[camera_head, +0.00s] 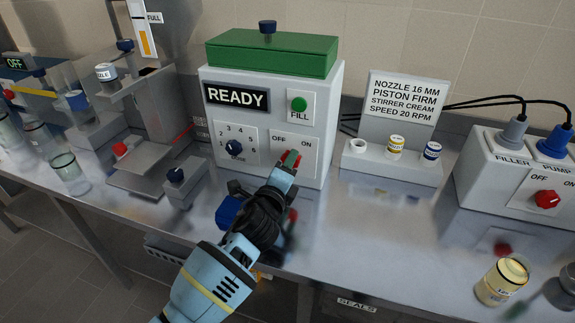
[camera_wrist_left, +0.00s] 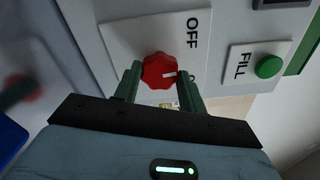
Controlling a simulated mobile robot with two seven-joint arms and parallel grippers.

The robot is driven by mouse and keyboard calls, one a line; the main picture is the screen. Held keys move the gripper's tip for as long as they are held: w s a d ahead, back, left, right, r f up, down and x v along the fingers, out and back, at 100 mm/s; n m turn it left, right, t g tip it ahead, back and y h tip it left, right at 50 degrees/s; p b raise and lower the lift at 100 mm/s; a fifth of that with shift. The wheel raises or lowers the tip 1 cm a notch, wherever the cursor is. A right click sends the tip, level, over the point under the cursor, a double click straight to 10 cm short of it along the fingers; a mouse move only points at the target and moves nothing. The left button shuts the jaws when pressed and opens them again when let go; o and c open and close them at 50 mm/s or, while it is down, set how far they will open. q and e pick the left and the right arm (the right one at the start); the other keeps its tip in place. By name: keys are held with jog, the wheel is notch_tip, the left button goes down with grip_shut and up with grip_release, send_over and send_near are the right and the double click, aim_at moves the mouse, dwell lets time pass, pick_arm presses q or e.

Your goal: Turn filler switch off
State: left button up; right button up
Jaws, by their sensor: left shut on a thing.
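The grey filling machine (camera_head: 225,125) has a READY display, a green FILL button (camera_head: 299,104) and a switch panel marked OFF and ON. My left gripper (camera_head: 290,162) is at this panel with its fingers on either side of a red knob. In the left wrist view the left gripper (camera_wrist_left: 161,76) is shut on the red knob (camera_wrist_left: 158,68). My right gripper is not in view.
A grey box (camera_head: 487,170) with FILLER and PUMP plugs and its own red OFF/ON knob (camera_head: 547,199) stands at right. A sign stand (camera_head: 398,110) with small caps is between them. A cream jar (camera_head: 502,282) is front right. Beakers stand at left.

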pick_arm(q)
jog(key=n, duration=0.5)
jog(key=shift+n+p, duration=0.3)
dwell(0.5)
jog(key=o, duration=1)
jog(key=shift+s, duration=0.1)
jog(key=v, duration=0.7)
jog(key=shift+s+p, duration=0.3)
jog(key=shift+p, duration=0.1)
